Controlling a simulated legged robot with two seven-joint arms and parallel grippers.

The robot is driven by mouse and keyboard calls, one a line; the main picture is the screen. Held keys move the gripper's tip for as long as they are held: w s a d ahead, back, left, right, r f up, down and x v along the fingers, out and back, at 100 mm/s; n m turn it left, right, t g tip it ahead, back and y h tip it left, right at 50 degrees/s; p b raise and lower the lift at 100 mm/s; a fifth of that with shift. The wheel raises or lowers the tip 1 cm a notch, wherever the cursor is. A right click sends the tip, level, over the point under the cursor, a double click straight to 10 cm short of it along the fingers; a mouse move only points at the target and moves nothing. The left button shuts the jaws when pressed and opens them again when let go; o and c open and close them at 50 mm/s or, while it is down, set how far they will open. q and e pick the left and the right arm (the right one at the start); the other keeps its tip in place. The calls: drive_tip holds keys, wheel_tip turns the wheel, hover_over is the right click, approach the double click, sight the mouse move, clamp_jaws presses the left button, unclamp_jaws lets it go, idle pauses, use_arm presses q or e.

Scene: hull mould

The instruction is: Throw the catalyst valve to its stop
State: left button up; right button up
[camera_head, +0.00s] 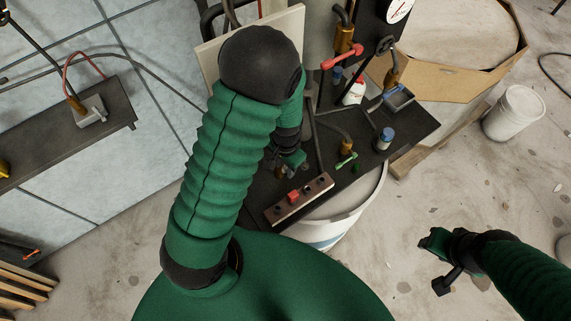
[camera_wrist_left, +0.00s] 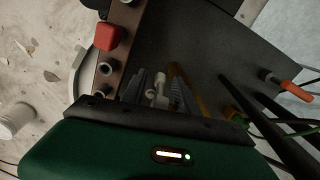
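A small valve with a green handle (camera_head: 347,160) and brass body stands on the dark bench plate, right of my left gripper. A red lever handle (camera_head: 342,56) sits on another brass valve higher up. I cannot tell by markings which is the catalyst valve. My left gripper (camera_head: 291,160) is low over the plate, partly hidden by my arm. In the left wrist view its fingers (camera_wrist_left: 160,92) are apart, with a pale metal fitting (camera_wrist_left: 159,88) visible between them; contact is unclear. My right gripper (camera_head: 440,262) is open and empty above the floor.
A brown block with a red button (camera_head: 293,196) lies on the plate's near edge. A blue-capped jar (camera_head: 384,139) and a red-and-white bottle (camera_head: 354,92) stand nearby. A white bucket (camera_head: 514,112) stands on the floor at right. Hoses cross above the plate.

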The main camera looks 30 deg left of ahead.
use_arm(q)
drive_tip(key=shift+w, duration=0.15)
clamp_jaws()
drive_tip(key=shift+w, duration=0.1)
idle(1.1)
